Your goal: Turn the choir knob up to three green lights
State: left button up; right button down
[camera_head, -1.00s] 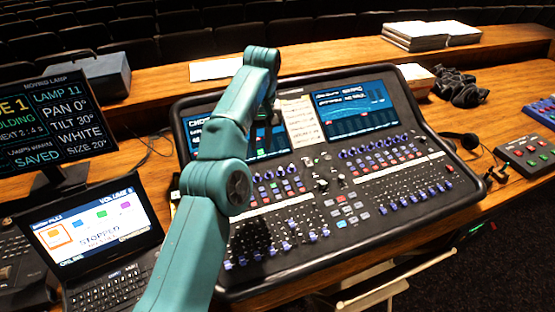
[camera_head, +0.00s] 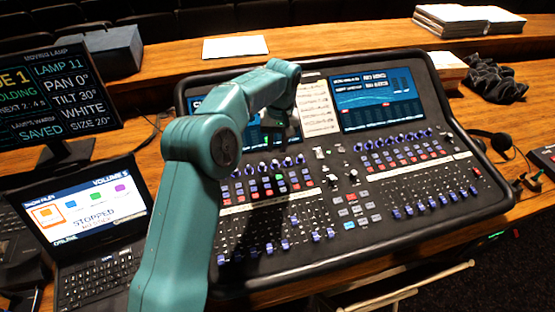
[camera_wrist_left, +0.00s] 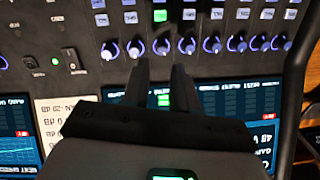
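The mixing desk (camera_head: 330,185) fills the middle of the head view. Its left bank has a row of blue knobs (camera_head: 238,172) below the left screen, partly hidden by my left arm. In the left wrist view, one blue-ringed knob (camera_wrist_left: 162,47) lies just beyond and between my left fingertips. I cannot read a choir label on it. My left gripper (camera_wrist_left: 161,66) has its two dark fingers apart, with nothing visible held. A lit green button (camera_wrist_left: 160,15) is in line with that knob. Between the fingers, a green patch (camera_wrist_left: 163,100) shows on the screen. My right gripper is not in view.
A laptop (camera_head: 95,215) and a monitor (camera_head: 60,95) stand left of the desk. A paper sheet (camera_head: 320,108) lies between the two screens. Black cloth (camera_head: 497,80) and a headset (camera_head: 500,143) lie to the right.

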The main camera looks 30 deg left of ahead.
aim_at(275, 162)
pick_arm(q)
jog(key=f, duration=0.1)
jog(key=s+f, duration=0.1)
jog(key=shift+s+a+f, duration=0.1)
jog(key=shift+s+f, duration=0.2)
jog(key=f, duration=0.1)
jog(key=w+f, duration=0.1)
jog(key=f, duration=0.1)
jog(key=shift+w, duration=0.15)
jog(key=shift+s+r, duration=0.25)
jog(key=shift+s, duration=0.25)
jog(key=shift+w+d, duration=0.15)
jog(key=shift+d, duration=0.05)
jog(key=c, duration=0.4)
jog(key=shift+w+f, duration=0.15)
grip_shut()
jog(key=shift+a, duration=0.15)
